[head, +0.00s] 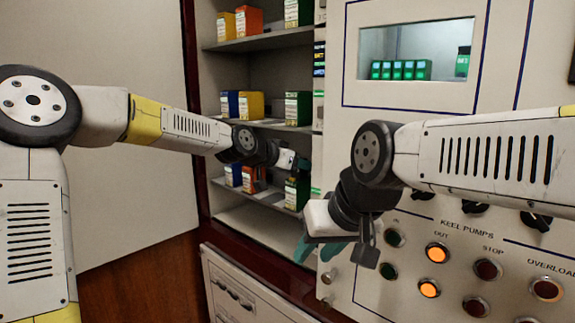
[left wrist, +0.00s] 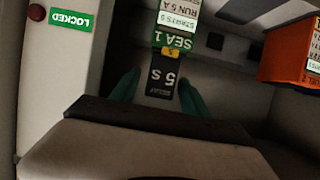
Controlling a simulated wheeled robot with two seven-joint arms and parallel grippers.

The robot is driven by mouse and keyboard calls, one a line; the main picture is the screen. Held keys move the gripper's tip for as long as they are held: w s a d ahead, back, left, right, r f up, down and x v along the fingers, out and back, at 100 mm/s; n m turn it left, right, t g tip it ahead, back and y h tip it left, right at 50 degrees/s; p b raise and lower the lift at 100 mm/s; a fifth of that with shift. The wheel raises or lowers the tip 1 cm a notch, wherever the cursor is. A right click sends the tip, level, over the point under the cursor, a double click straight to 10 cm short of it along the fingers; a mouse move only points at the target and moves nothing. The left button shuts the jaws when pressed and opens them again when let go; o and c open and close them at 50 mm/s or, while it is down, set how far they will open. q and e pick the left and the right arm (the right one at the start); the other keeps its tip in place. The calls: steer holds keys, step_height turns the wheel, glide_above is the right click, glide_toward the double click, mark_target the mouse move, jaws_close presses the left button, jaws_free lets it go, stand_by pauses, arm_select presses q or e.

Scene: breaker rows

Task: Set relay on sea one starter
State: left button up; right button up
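In the left wrist view, the SEA 1 starter shows a green label (left wrist: 172,41) with a white rating label beyond it, both upside down. A dark relay (left wrist: 162,76) marked "5 s" lies in line with it on the near side, with a small yellow patch between them. I cannot tell whether the relay is seated. My left gripper (left wrist: 160,82) has its teal fingers on either side of the relay, with a gap visible on the left. In the head view the left gripper (head: 303,163) reaches into the shelves. My right gripper (head: 319,250) is open and empty before the panel.
Shelves (head: 262,40) hold coloured blocks. An orange block (left wrist: 292,50) stands right of the starter in the left wrist view; a green LOCKED sign (left wrist: 70,19) is at left. The keel pumps panel (head: 420,212) has lamps and knobs close to my right arm.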

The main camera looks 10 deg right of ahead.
arm_select(q)
steer(key=shift+r, duration=0.15)
steer(key=shift+s+a+r, duration=0.1)
steer(key=shift+a, duration=0.1)
steer(key=v, duration=1.1)
steer(key=shift+s+a, duration=0.2)
steer(key=shift+s, duration=0.05)
steer(key=s+a+f+g+y, duration=0.2)
steer(key=s+f+y, duration=0.2)
steer(key=f, duration=0.6)
steer(key=s+a+n+y, duration=0.4)
steer(key=s+a+n, duration=0.5)
steer(key=s+a, duration=1.3)
steer(key=shift+s+a+f+n, duration=0.2)
steer(key=shift+f+n, duration=0.2)
steer(key=shift+f, duration=0.1)
